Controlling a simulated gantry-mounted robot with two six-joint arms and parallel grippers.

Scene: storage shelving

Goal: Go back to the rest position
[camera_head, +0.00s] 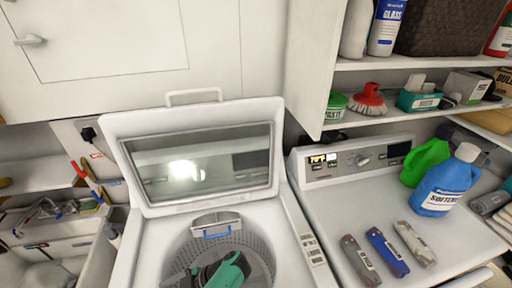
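Neither of my grippers shows in the head view, and I see no part of my arms that I can be sure of. The task names no object. A white top-loading washer (145,240) stands in the middle with its windowed lid (200,165) raised. A green and dark item (228,270) lies in its drum; I cannot tell what it is.
Right of the washer, a white machine top (330,205) holds a blue softener bottle (440,190), a green bottle (426,160) and several small packs (387,250). Shelves with cleaning goods hang above it. A tool bin (60,245) stands at left.

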